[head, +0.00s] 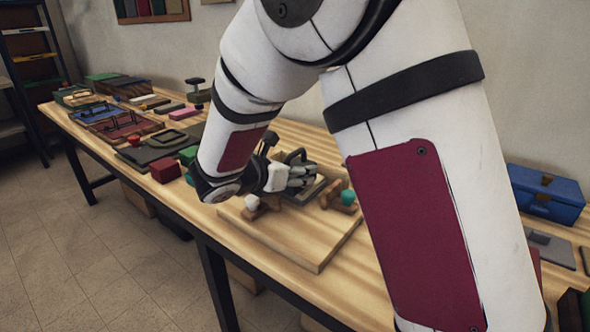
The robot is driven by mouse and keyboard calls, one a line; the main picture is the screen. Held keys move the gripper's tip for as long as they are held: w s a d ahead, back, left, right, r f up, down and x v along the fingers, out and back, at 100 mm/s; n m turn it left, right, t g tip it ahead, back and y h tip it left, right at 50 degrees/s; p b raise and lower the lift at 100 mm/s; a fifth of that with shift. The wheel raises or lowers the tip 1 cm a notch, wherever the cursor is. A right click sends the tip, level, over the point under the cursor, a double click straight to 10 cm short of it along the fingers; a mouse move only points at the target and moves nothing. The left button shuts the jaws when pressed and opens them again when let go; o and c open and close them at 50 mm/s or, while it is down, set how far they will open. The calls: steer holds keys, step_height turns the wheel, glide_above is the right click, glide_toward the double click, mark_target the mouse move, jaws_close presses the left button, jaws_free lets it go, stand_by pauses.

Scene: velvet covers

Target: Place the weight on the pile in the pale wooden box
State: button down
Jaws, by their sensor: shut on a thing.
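My gripper (306,177) is low over the middle of the table, at the end of my white arm. It is shut on a dark thing (296,156) with a curved top at its fingertips, which looks like the weight; the fingers hide much of it. Below it is a pale wooden base (285,238) with a dark flat piece on it, partly covered by my gripper. I cannot tell whether this base is the pale wooden box, and no pile can be made out clearly. I cannot tell whether the dark thing touches what is below.
On the base stand wooden pieces with a white knob (252,202) and a teal knob (348,197). Red block (165,170) and green blocks lie left of it. Trays and a black-knobbed object (195,90) stand farther back. A blue box (545,193) is at right.

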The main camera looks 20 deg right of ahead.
steer(key=c, duration=0.7)
jaws_free()
steer(key=shift+a+r+p, duration=0.15)
steer(key=shift+r+p, duration=0.15)
steer(key=shift+r, duration=0.15)
steer(key=shift+p+v, duration=0.85)
steer(key=shift+v, duration=5)
